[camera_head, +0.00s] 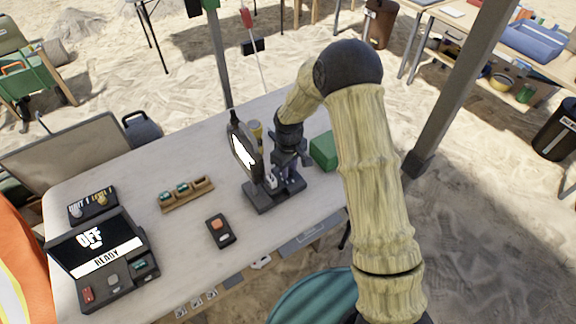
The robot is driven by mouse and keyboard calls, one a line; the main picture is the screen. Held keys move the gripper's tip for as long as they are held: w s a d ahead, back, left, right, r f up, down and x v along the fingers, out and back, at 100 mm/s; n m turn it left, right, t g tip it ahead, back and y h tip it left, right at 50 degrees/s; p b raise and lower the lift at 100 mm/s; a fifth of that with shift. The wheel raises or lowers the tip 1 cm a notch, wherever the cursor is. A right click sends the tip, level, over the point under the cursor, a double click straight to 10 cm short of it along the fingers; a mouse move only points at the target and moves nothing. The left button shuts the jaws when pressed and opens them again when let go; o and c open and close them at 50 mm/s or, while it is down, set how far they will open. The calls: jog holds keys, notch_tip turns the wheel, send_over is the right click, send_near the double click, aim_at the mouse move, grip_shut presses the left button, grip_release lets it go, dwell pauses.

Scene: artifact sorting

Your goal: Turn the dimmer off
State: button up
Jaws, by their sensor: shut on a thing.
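A black device with a bright white lit panel (243,152) stands upright on a dark base (262,198) near the right end of the table. The dimmer appears to be a small control on this base, mostly hidden by my fingers. My gripper (284,176) points down at the base, just right of the lit panel, shut on what looks like the dimmer. The exact contact and the dimmer's setting are too small to see. The panel glows white.
A console (103,262) reading OFF and READY sits at the table's left, before a small labelled box (93,206). A wooden tray (187,195) and a black remote-like box (220,231) lie mid-table (180,255). A green block (323,151) stands right of my gripper.

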jog(key=n+p, duration=0.1)
jog(key=n, duration=0.3)
jog(key=shift+r+n+p, duration=0.1)
jog(key=shift+n+p, duration=0.2)
jog(key=shift+n, duration=0.1)
jog(key=n+p, duration=0.1)
jog(key=n, duration=0.2)
jog(key=shift+n, duration=0.3)
jog(key=n+p, duration=0.2)
jog(key=n, duration=0.1)
jog(key=shift+n, duration=0.3)
jog(key=shift+n+p, duration=0.65)
jog(key=shift+n, duration=1.05)
jog(key=o, duration=1)
